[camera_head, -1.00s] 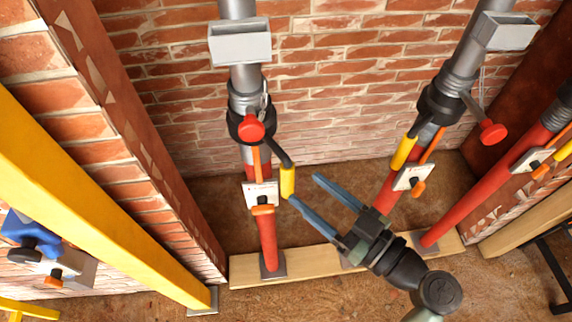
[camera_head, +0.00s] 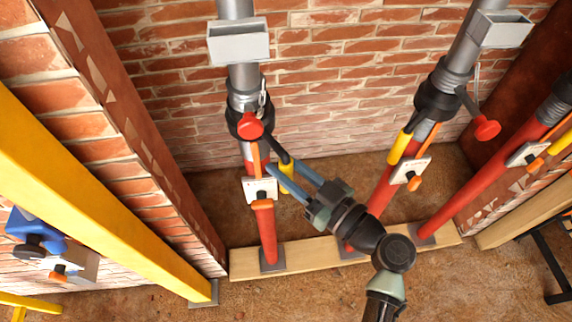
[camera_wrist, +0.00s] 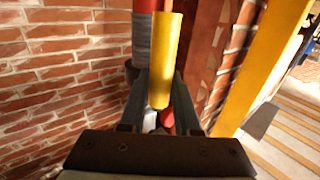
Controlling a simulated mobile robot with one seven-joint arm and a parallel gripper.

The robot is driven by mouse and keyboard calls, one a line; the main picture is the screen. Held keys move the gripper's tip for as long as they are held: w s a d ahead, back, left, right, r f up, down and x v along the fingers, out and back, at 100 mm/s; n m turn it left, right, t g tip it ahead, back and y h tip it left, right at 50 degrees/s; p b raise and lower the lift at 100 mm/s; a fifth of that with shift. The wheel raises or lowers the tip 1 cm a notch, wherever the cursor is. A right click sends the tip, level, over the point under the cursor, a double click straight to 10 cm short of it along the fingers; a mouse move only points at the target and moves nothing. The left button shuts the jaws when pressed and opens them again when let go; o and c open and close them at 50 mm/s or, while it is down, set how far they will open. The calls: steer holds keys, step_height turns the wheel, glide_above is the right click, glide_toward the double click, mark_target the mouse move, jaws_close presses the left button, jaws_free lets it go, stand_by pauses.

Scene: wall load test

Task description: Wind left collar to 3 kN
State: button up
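The left prop (camera_head: 268,235) is a red tube with a grey upper tube and a black collar (camera_head: 240,124). A red knob (camera_head: 250,126) is on the collar's front, and a dark crank arm runs from it to a yellow handle (camera_head: 286,186). My gripper (camera_head: 282,167) is open at the handle, its two blue-grey fingers apart. In the wrist view the yellow handle (camera_wrist: 166,50) lies between my fingers (camera_wrist: 160,85); I cannot tell whether they touch it. A white gauge plate (camera_head: 259,190) with an orange pointer is on the prop; its reading is too small to make out.
A second red prop (camera_head: 379,195) with its own collar stands to the right, and a third (camera_head: 480,190) beyond it. A wooden sole plate (camera_head: 310,256) lies under them. A yellow beam (camera_head: 95,185) slants along the left. Brick wall (camera_head: 340,90) stands behind.

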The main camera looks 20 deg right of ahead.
jaws_close()
stand_by(0.8)
steer(key=shift+m+t+h, duration=0.4)
steer(key=shift+m+h, duration=0.2)
steer(key=shift+h, duration=0.3)
steer(key=a+b, duration=0.4)
steer(key=shift+s, duration=0.1)
steer(key=o, duration=0.7)
jaws_free()
steer(key=shift+o, duration=0.3)
